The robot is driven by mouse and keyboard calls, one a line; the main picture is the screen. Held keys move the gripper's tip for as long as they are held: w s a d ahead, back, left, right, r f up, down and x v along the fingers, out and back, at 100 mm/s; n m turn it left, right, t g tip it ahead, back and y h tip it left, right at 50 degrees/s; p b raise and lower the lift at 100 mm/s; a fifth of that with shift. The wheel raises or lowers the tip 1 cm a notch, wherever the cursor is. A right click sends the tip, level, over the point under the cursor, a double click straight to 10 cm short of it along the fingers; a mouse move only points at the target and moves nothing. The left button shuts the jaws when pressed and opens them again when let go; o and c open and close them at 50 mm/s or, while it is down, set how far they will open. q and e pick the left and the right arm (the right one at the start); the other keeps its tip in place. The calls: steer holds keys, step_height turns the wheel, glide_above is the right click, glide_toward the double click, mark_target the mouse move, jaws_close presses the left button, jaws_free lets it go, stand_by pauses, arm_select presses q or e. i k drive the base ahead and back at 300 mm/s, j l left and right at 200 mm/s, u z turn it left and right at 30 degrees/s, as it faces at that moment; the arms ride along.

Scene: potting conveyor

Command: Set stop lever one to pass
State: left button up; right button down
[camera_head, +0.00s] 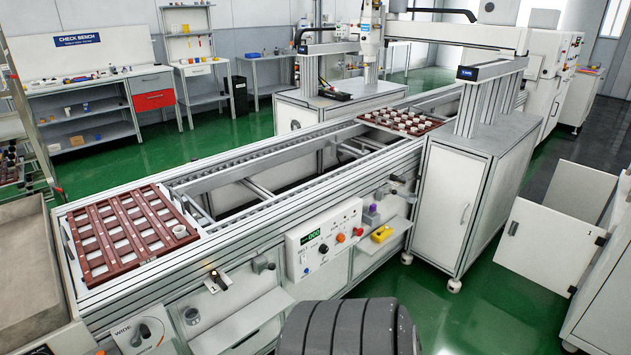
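A small lever (216,280) with a dark handle and an orange-brown tip sits on the conveyor's front side, below the brown tray. Another small lever-like fitting (262,264) is to its right, and more small fittings (396,179) are further along the rail. I cannot read any label that tells which is stop lever one, nor its setting. Neither of my grippers shows in the head view. A dark ribbed rounded part at the bottom middle seems to be mine.
A tray of several white cups (375,121) is further along. A control panel (322,238) with knobs and a "WIDE" dial (145,331) face the front. A cabinet door (545,240) stands open at right.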

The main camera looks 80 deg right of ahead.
mark_target(271, 266)
steer(key=z, duration=2.1)
